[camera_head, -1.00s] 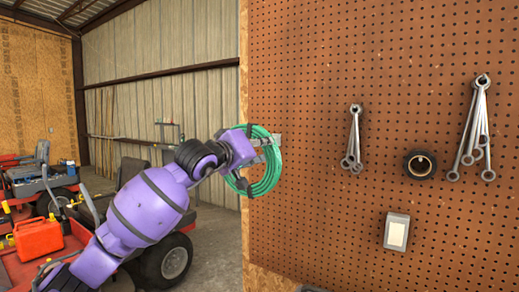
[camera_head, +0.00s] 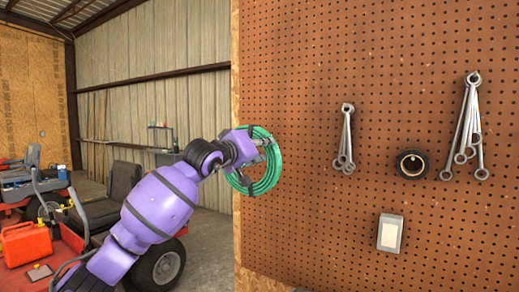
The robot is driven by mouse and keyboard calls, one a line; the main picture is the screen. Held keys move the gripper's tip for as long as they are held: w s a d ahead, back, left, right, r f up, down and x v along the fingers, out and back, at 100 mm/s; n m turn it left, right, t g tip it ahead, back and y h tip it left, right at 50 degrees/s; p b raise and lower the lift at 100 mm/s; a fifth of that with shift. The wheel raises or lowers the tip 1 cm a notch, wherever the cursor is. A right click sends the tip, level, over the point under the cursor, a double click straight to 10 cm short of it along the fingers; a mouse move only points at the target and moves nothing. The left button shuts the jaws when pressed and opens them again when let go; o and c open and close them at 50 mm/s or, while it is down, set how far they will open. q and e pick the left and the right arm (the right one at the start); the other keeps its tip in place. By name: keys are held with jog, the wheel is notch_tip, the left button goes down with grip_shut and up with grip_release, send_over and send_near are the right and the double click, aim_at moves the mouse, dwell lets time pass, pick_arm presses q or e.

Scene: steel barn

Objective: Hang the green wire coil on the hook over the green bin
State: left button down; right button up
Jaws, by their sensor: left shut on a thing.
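The green wire coil (camera_head: 267,177) is a round bundle of green wire, upright in front of the left edge of the brown pegboard. My left gripper (camera_head: 262,150) is shut on the coil at its upper part. The wrist hides part of the coil's left side. I cannot tell whether the coil touches the board. No green bin shows, and no hook over such a bin can be made out. My right gripper is not in view.
The pegboard (camera_head: 305,215) fills the right side. It carries wrenches (camera_head: 345,140), more wrenches (camera_head: 468,130), a black roll (camera_head: 411,164) and a small pale box (camera_head: 391,232). Red mowers with a red can (camera_head: 26,246) stand at the left.

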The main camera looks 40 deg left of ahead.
pick_arm(q)
jog(key=shift+w+a, duration=0.15)
jog(key=shift+w, duration=1.25)
jog(key=shift+w+a+f+b, duration=0.1)
jog(key=shift+w+f+b, duration=0.3)
jog(key=shift+w+b, duration=0.1)
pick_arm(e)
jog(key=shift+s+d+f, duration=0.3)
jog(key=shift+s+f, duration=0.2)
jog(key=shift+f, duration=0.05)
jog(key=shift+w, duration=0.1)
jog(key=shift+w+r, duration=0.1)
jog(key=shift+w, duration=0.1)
pick_arm(q)
jog(key=c, duration=1.3)
grip_release()
jog(key=shift+f, duration=0.1)
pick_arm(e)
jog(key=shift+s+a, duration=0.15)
